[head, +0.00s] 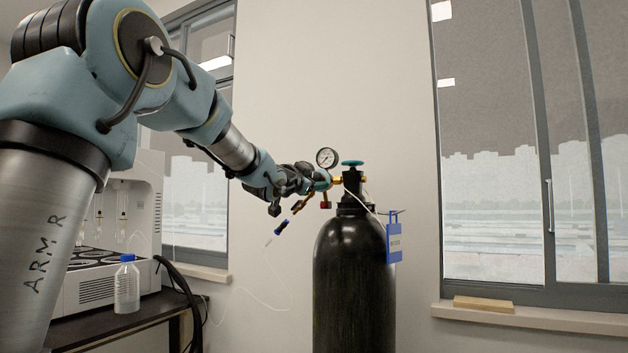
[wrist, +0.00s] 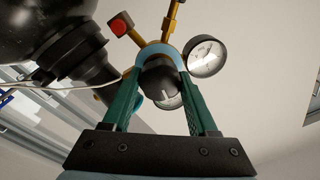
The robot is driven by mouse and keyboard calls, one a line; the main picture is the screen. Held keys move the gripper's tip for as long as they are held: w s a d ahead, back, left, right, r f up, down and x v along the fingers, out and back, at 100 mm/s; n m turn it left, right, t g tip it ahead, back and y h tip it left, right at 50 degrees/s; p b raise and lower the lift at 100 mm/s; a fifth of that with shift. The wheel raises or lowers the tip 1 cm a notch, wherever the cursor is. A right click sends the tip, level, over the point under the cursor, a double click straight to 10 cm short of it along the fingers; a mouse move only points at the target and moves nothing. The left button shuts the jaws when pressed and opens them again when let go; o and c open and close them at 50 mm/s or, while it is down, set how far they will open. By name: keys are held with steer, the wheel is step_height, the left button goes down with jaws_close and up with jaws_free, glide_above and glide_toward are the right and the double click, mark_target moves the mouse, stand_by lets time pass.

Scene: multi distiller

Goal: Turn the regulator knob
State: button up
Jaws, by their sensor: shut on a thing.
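The black regulator knob (wrist: 159,77), with a pale mark on its face, sits between the green fingers of my gripper (wrist: 160,90) in the wrist view. The fingers are shut on its two sides. In the head view my gripper (head: 318,182) reaches the regulator from the left and hides the knob. A pressure gauge (head: 326,157) stands above it; it also shows in the wrist view (wrist: 206,55). A second gauge is partly hidden behind the knob. The regulator joins the valve of a tall black gas cylinder (head: 353,275), topped by a teal handwheel (head: 352,163).
A blue tag (head: 394,240) hangs on the cylinder's right side. At left, a dark table (head: 125,328) bears a white apparatus (head: 128,220) and a blue-capped bottle (head: 127,286). Windows flank the wall.

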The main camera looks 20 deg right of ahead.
steer(key=shift+r+n, duration=0.1)
steer(key=shift+n, duration=0.4)
steer(key=o, duration=1.4)
steer(key=shift+c, duration=0.2)
steer(key=b+v, duration=0.2)
steer(key=v, duration=0.8)
steer(key=shift+s+a, duration=0.25)
steer(key=shift+a, duration=0.1)
